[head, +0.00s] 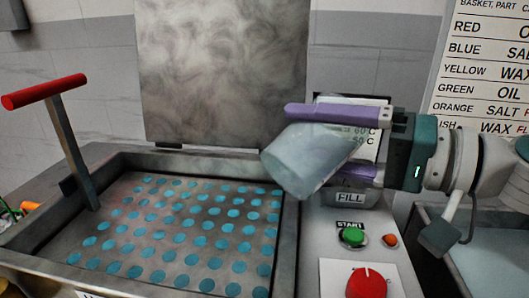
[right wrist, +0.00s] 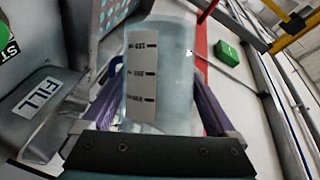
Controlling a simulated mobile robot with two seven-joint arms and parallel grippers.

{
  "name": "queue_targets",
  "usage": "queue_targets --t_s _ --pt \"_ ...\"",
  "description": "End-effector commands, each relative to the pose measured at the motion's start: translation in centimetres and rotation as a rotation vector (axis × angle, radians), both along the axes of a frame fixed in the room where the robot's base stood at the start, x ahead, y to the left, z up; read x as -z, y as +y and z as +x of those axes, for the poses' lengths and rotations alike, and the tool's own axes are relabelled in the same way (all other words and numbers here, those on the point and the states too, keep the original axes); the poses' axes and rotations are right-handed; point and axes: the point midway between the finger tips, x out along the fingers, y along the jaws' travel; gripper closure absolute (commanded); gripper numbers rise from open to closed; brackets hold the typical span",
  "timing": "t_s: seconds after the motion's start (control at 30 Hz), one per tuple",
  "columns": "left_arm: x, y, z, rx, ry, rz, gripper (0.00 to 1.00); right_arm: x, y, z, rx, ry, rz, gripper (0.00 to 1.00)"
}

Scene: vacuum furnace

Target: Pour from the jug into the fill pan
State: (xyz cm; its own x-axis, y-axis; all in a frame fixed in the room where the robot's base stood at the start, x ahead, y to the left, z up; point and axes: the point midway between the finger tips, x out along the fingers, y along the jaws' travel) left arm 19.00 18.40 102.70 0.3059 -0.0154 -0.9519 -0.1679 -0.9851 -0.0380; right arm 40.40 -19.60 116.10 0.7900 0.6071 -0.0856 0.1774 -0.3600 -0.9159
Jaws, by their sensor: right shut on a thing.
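The translucent pale-blue jug (head: 307,160) is held tilted in the head view, over the machine's right side. My right gripper (head: 312,142) is shut on it, with purple fingers along both sides. In the right wrist view the jug (right wrist: 178,75) lies between the fingers and shows a pale scale strip with dark marks. The small grey fill pan (right wrist: 68,110) carries a FILL label and lies left of the jug there. In the head view its labelled front (head: 350,197) shows below the gripper; the rest is mostly hidden. No stream of liquid shows. My left gripper is out of view.
A large basin with a blue-dotted floor (head: 180,235) lies left of the jug, its raised lid (head: 222,70) behind. A red-handled lever (head: 45,92) stands at left. A green START button (head: 353,236) and red knob (head: 367,284) sit below the fill pan.

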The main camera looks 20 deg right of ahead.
Motion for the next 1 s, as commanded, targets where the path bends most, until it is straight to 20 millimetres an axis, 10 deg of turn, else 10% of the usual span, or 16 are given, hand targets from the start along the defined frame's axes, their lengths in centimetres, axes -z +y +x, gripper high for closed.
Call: queue_targets --t_s 1.0 --pt "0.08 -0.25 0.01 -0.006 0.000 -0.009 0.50 -0.17 -0.15 0.06 0.001 0.018 0.072 0.74"
